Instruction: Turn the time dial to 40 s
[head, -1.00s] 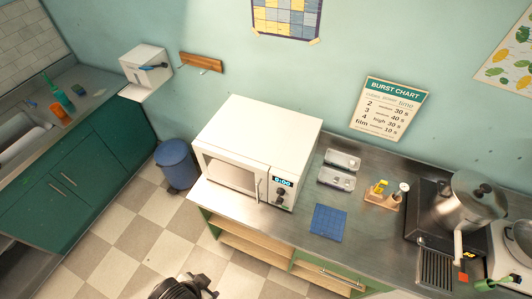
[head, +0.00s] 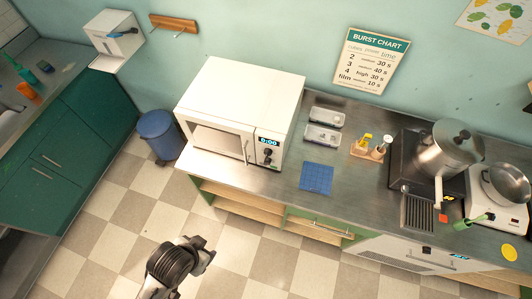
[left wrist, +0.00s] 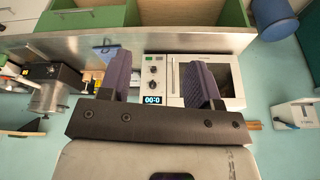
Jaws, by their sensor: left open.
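The white microwave (head: 240,92) stands on the steel counter. Its right-hand panel has a lit display (head: 268,140) that appears to read 0:00, with two dark dials (head: 267,157) below it. In the left wrist view the picture is upside down, and the two dials (left wrist: 152,77) and display (left wrist: 152,100) show between my fingers. I cannot read the dial markings. My left gripper (left wrist: 157,72) is open and empty, facing the panel from a distance and touching nothing. My right gripper is in neither view.
A burst chart (head: 371,60) hangs on the wall. Two clear-lidded boxes (head: 323,135) and a blue mat (head: 317,177) lie right of the microwave. A pot (head: 448,150) stands farther right. A blue bin (head: 160,135) is on the floor at left. The floor before the microwave is clear.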

